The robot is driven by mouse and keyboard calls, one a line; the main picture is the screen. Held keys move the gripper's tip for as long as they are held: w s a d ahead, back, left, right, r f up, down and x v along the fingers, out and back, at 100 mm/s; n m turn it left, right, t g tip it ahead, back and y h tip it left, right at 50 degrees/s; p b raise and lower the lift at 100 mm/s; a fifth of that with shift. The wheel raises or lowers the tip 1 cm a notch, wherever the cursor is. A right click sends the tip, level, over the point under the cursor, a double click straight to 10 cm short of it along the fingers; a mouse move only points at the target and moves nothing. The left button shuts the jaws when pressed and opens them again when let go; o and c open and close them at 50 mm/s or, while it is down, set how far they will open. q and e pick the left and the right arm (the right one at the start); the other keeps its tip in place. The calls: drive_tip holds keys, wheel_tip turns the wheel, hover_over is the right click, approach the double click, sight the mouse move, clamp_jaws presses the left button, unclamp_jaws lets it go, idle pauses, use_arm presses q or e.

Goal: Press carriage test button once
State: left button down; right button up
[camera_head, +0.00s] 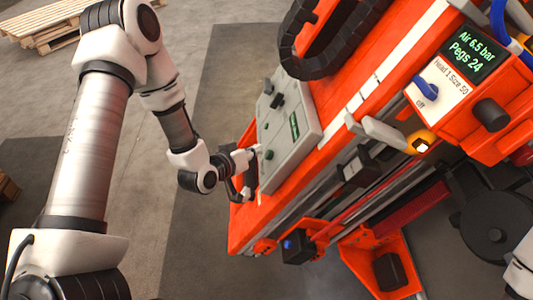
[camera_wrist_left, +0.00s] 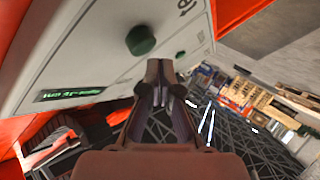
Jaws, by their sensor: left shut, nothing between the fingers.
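A grey control box (camera_head: 290,150) is fixed to the orange machine. It carries a round green button (camera_head: 268,154), dark knobs and a small green display (camera_head: 294,124). In the left wrist view the green button (camera_wrist_left: 140,40) stands out from the pale panel face (camera_wrist_left: 95,50), with the lit display (camera_wrist_left: 72,94) at lower left. No label naming the carriage test button can be read. My left gripper (camera_head: 254,160) is shut and empty beside the box, close to the green button. In the wrist view its fingertips (camera_wrist_left: 160,68) are just below and right of the button; contact cannot be told.
The orange machine (camera_head: 345,125) fills the centre and right. Bare floor (camera_head: 150,215) lies left; a wooden pallet (camera_head: 40,25) is far away.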

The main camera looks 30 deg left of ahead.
use_arm(q)
drive_tip(key=shift+d+f, duration=0.1)
drive_tip(key=shift+w+d+f+b, duration=0.1)
drive_tip(key=shift+w+d+b, duration=0.15)
drive_tip(key=shift+b, duration=0.1)
drive_tip(key=shift+w+d+f+b, duration=0.2)
drive_tip(key=shift+d+f+b, duration=0.05)
drive_tip(key=shift+d+b, duration=0.15)
idle(0.7)
idle(0.3)
drive_tip(key=shift+s+a+r+p, duration=0.45)
drive_tip(key=shift+a+p, duration=0.3)
drive_tip(key=shift+p, duration=0.05)
